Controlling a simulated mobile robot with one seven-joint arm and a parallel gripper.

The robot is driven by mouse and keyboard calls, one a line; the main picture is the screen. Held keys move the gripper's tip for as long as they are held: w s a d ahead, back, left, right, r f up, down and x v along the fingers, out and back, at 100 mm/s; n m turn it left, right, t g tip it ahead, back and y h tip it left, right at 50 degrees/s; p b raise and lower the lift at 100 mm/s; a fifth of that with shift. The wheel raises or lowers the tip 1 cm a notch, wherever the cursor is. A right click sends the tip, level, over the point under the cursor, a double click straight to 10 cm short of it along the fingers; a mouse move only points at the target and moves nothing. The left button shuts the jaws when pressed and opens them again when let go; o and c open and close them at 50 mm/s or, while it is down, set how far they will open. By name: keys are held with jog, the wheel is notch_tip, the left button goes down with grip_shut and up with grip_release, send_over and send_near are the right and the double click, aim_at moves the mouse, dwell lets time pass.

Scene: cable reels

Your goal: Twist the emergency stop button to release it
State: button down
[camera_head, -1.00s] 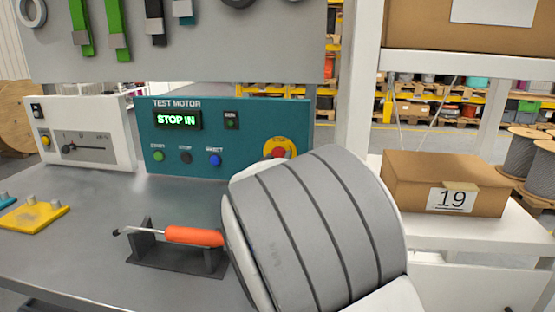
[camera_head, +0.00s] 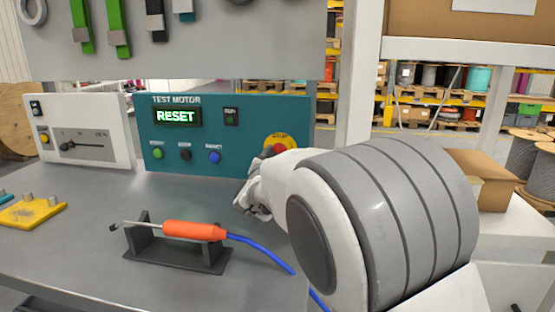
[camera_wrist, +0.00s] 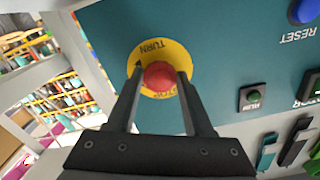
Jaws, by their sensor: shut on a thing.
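The emergency stop button (camera_head: 280,148) is red on a yellow round plate, at the right end of the teal test motor panel (camera_head: 250,163). In the wrist view the red button (camera_wrist: 159,76) sits between the fingertips of my gripper (camera_wrist: 160,80), with one finger on each side. My gripper is shut on it. In the head view my arm hides the fingers and the lower part of the button's plate. The panel display (camera_head: 177,116) reads RESET in green.
An orange-handled tool (camera_head: 195,230) with a blue cable rests on a black stand on the grey bench. A white meter box (camera_head: 80,132) stands left of the panel. A cardboard box (camera_head: 488,178) is at the right, partly behind my arm.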

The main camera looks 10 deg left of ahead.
jog(key=shift+m, duration=0.6)
jog(key=shift+r, duration=0.1)
jog(key=shift+c, duration=1.4)
grip_release()
jog(key=s+d+p, duration=0.1)
jog(key=s+p, duration=0.1)
jog(key=s, duration=1.5)
jog(key=shift+s, duration=0.2)
